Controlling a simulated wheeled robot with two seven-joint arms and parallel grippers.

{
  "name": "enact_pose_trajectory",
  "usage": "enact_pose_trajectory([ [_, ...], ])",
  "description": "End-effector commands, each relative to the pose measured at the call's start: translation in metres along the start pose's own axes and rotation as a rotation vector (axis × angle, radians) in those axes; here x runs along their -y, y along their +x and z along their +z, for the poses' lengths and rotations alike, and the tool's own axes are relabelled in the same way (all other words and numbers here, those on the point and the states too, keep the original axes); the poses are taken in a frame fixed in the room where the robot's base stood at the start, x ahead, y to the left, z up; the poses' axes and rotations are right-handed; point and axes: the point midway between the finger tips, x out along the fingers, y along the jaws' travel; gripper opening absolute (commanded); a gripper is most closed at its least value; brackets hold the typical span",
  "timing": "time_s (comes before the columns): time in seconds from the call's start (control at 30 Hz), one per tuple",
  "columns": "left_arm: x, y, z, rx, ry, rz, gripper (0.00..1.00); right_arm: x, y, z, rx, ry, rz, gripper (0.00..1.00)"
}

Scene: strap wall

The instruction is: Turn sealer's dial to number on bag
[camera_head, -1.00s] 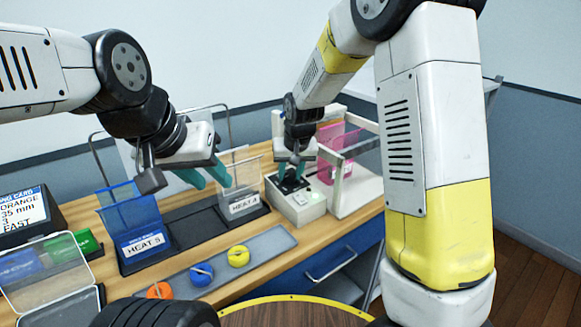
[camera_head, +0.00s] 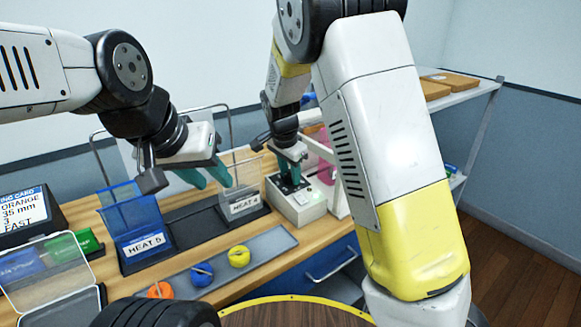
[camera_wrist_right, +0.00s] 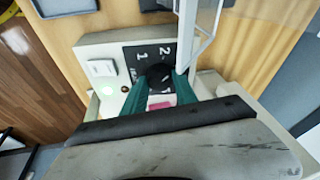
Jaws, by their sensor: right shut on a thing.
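The cream sealer (camera_head: 303,209) stands on the wooden bench, with a black dial panel on top. In the right wrist view the black dial (camera_wrist_right: 157,74) sits on the panel (camera_wrist_right: 134,56), where the numbers 1 and 2 are readable. The dial's pointer direction is unclear. My right gripper (camera_head: 291,185) is shut on the dial; its teal fingers also show in the right wrist view (camera_wrist_right: 158,90). A blue bag labelled HEAT 5 (camera_head: 133,222) and a clear one labelled HEAT 4 (camera_head: 241,184) stand in black holders. My left gripper (camera_head: 205,180) is open and empty above the bench between them.
A grey tray (camera_head: 270,247) at the bench front holds orange, blue and yellow round pieces. A card display (camera_head: 25,212) reading ORANGE, 35 mm, 3, FAST stands at left, near a clear-lidded case (camera_head: 50,265). A shelf (camera_head: 460,92) with brown boards is at the right.

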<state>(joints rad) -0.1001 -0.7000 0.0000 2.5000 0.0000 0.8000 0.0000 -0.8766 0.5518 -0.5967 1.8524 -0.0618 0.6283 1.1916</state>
Motion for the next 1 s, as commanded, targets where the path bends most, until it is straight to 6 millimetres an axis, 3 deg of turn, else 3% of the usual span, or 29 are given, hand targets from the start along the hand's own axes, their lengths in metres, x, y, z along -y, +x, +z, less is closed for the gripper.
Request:
enact_pose_trajectory([
  [0.43,0.0000,0.0000,0.0000,0.000,0.000,0.000,0.36,0.0016,0.0001,0.0002,0.000,0.272,0.068,0.00],
  [1.0,0.0000,0.0000,0.0000,0.000,0.000,0.000,0.36,0.0017,0.0002,0.0008,0.002,0.337,0.084,0.00],
])
